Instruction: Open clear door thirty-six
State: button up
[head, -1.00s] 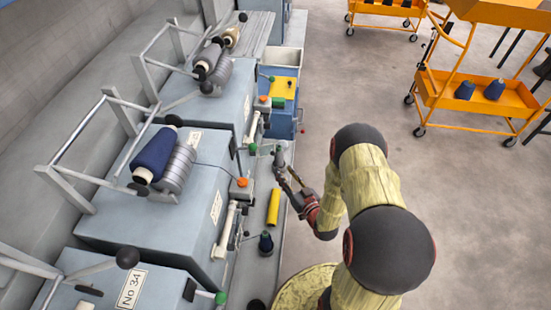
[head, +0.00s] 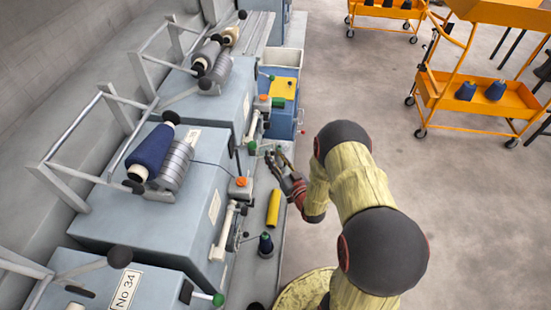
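My gripper (head: 277,157) is beside the middle machine's front edge, over the narrow ledge. Its dark fingers look spread apart, and I see nothing held between them. A green knob (head: 252,147) on a small lever sits just left of the fingertips. I cannot tell whether they touch anything there. I cannot make out a clear door or a number thirty-six. The one readable label (head: 125,290) says No 34, on the nearest machine at the bottom left.
Grey-blue machines (head: 150,205) with thread cones line the left side. Orange trolleys (head: 470,103) stand at the upper right. The floor between is clear.

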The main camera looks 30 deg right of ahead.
jog(key=shift+c, duration=0.4)
jog(key=c, duration=0.7)
grip_shut()
